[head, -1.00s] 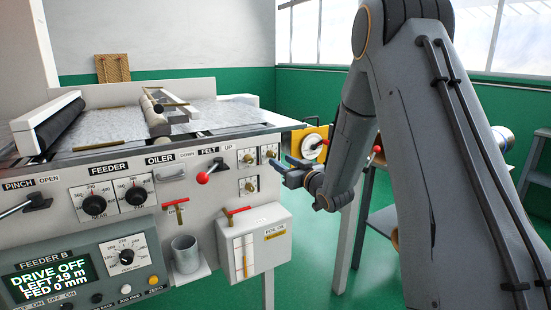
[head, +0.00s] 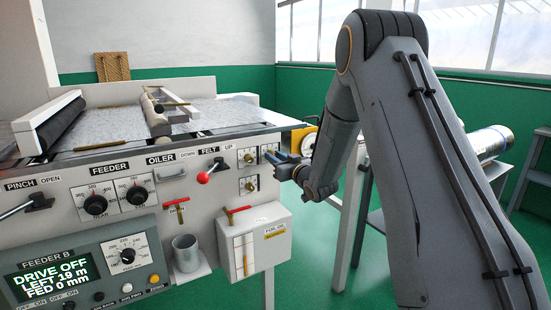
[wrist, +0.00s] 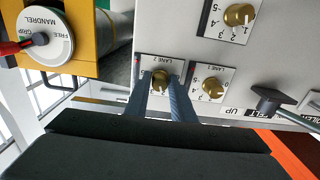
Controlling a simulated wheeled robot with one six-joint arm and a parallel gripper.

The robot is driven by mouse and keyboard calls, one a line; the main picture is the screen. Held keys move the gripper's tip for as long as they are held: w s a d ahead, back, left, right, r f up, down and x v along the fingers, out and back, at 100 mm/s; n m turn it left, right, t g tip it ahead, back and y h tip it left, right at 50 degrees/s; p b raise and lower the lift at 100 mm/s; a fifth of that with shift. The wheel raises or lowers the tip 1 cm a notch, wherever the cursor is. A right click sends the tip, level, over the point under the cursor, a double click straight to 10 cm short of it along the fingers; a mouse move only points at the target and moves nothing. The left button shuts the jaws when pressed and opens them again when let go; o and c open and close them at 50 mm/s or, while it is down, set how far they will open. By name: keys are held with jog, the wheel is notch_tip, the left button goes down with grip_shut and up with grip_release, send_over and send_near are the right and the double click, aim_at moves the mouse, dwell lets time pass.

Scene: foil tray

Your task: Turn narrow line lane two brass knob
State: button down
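The lane two brass knob (wrist: 161,79) sits on a white dial plate with a "LANE 2" label in the wrist view. In the head view it is at the upper right of the small dials (head: 269,153), close to my fingertips. My gripper (wrist: 160,84) points at that plate, its two blue-grey fingers apart, one on each side of the knob. The fingers hide part of the dial marks, and I cannot tell whether they touch the knob. In the head view my gripper (head: 281,160) is at the right edge of the machine face.
The lane one knob (wrist: 213,87) is close beside, and a third brass knob (wrist: 239,15) is on another plate. A black-stemmed felt lever (head: 204,177) with a red ball stands out left of the dials. A yellow mandrel unit (wrist: 75,45) is beside the panel.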

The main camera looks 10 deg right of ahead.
jog(key=shift+n+b, duration=6.6)
jog(key=shift+n, duration=1.4)
jog(key=c, duration=1.5)
grip_release()
jog(key=shift+r, duration=0.1)
